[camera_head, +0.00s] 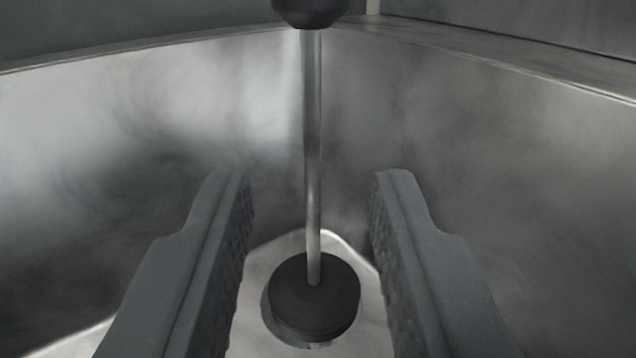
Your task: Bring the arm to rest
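My gripper (308,180) is open, with its two dark grey, ridged fingers apart and nothing held between them. Between and beyond the fingers stands a thin metal rod (313,140). The rod rises upright from a round black base (314,297) and ends in a dark rounded knob (310,10) at the top edge of the view. The fingers do not appear to touch the rod or its base.
Smoky metal walls rise on the left (110,140) and right (510,200) and meet in a corner behind the rod. A pale floor patch (335,243) lies around the base. A metal ledge (500,55) runs along the top right.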

